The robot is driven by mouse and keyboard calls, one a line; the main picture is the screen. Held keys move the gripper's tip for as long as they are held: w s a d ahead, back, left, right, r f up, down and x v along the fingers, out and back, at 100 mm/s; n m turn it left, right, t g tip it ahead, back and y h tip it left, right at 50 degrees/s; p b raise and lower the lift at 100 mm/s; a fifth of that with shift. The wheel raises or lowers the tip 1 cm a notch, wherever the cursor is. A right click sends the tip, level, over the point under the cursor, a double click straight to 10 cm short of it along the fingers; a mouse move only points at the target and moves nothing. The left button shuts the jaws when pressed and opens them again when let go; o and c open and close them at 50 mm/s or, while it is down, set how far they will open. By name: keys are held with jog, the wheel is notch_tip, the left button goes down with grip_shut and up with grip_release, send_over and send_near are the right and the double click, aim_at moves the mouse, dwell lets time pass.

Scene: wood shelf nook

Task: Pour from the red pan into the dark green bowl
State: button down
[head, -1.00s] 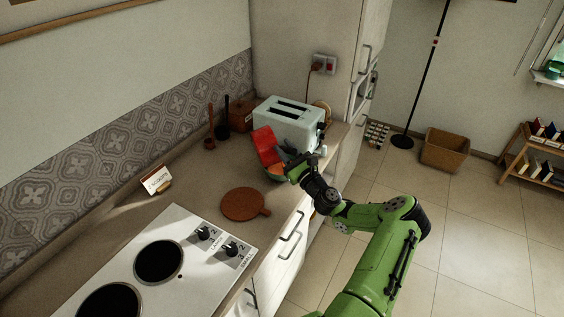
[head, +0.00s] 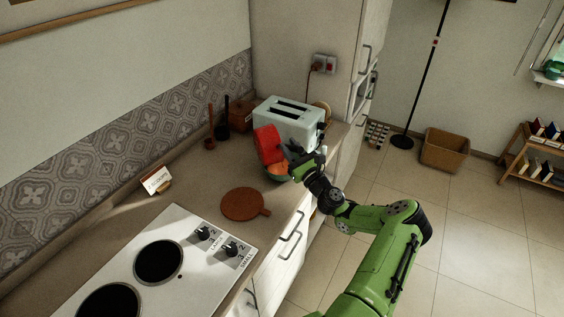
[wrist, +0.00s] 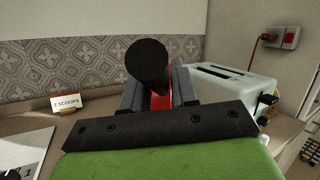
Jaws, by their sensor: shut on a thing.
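The red pan (head: 268,144) is held tilted steeply in the head view, just in front of the toaster. My gripper (head: 297,158) is shut on the pan's dark handle, whose end (wrist: 147,60) fills the middle of the wrist view with a strip of red behind it. The dark green bowl (head: 270,176) sits on the counter below the pan, partly hidden by the pan and my gripper. Orange contents (head: 279,169) show at the bowl under the pan's lower edge. I cannot tell whether anything is left inside the pan.
The pale toaster (head: 290,122) stands close behind the pan. A round brown board (head: 243,204) lies left of the bowl, and the white stove (head: 190,255) is further left. A small sign (head: 156,180) stands near the tiled wall. The counter around the board is clear.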

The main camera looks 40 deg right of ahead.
jog(key=shift+s+d+m+h+b, duration=0.1)
jog(key=shift+s+d+m+h, duration=0.15)
jog(key=shift+d+m, duration=0.3)
jog(key=shift+s+d+m+h+b, duration=0.15)
jog(key=shift+d+m+h, duration=0.15)
jog(key=shift+d+m, duration=0.3)
jog(key=shift+s+d+m+h+b, duration=0.1)
jog(key=shift+s+d+m+h, duration=0.25)
jog(key=shift+m, duration=0.3)
jog(key=w+a+r+n+g+y+p, duration=0.1)
jog(key=w+a+n+g+y+p, duration=0.3)
jog(key=a+n, duration=0.9)
jog(key=w+a+f+n+b, duration=0.1)
jog(key=a+f+n+b, duration=0.1)
jog(key=f, duration=0.3)
jog(key=w+a+f+n+g+b, duration=0.1)
jog(key=w+a+f+n+b, duration=0.1)
jog(key=a+f+b, duration=0.3)
jog(key=w+a+f+n+b, duration=0.2)
jog(key=a+f+n+b, duration=0.2)
jog(key=f, duration=0.1)
jog(key=shift+w+f, duration=0.15)
jog(key=shift+f, duration=0.05)
